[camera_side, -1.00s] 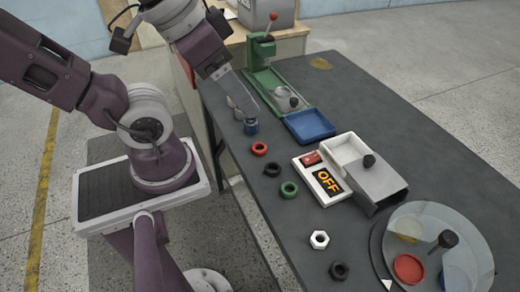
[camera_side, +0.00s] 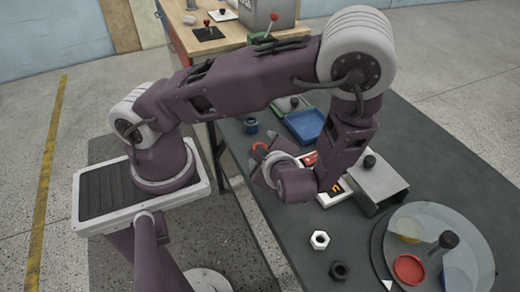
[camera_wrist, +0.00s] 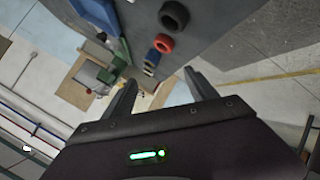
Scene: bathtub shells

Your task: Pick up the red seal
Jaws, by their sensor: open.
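The red seal (camera_wrist: 163,43), a small thick ring, lies on the dark table. In the wrist view it is above the fingertips, between a black ring (camera_wrist: 174,15) and a small blue bottle. In the side view part of the red seal (camera_side: 260,147) shows beside my gripper (camera_side: 263,163), which hides the rest of it. My gripper (camera_wrist: 160,88) is open in the wrist view, its two dark fingers apart with nothing between them. The seal is beyond the tips, not touched as far as I can see.
A blue bottle (camera_side: 250,126) stands just behind the seal. A blue tray (camera_side: 305,125) and a grey box (camera_side: 379,186) are to the right. A white nut (camera_side: 319,240) and black nut (camera_side: 339,270) lie in front. A turntable (camera_side: 437,225) is at front right.

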